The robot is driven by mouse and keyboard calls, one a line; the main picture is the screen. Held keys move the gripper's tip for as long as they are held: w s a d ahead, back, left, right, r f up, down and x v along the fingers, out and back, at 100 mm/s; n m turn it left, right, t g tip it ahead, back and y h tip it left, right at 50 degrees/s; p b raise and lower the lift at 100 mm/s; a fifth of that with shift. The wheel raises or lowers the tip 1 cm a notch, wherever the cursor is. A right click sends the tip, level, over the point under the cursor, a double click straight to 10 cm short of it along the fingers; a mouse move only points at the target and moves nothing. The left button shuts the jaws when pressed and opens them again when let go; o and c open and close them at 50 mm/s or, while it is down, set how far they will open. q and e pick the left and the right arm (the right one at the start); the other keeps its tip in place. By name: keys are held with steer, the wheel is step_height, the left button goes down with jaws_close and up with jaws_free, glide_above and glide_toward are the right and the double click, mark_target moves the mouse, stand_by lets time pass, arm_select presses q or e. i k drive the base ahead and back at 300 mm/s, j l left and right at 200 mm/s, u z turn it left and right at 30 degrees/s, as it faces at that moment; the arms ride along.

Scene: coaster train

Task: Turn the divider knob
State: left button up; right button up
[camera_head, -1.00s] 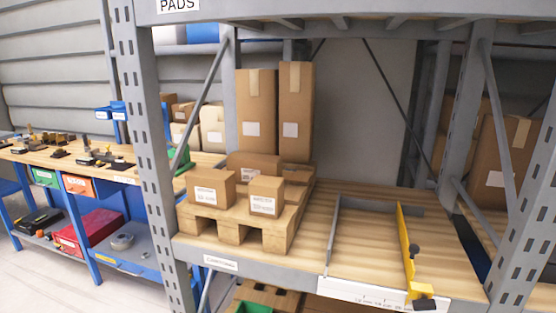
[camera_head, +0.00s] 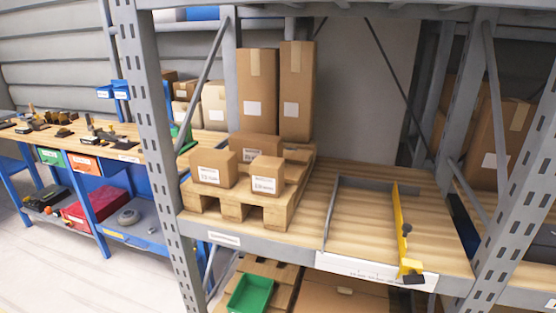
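A yellow divider (camera_head: 399,226) stands on the wooden shelf deck towards the right. A yellow block with a black end (camera_head: 413,279) is at the divider's front, over the white scale strip (camera_head: 363,269) on the shelf edge. A grey divider frame (camera_head: 330,215) stands to the left, with clear deck between the two. Neither of my grippers is in view.
A wooden pallet (camera_head: 238,213) with cardboard boxes (camera_head: 267,174) fills the shelf's left part. Grey rack uprights (camera_head: 154,150) stand at both sides. A green bin (camera_head: 250,293) is on the level below. A workbench (camera_head: 100,148) stands at far left.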

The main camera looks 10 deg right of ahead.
mark_target(412, 278)
steer(key=z, duration=1.35)
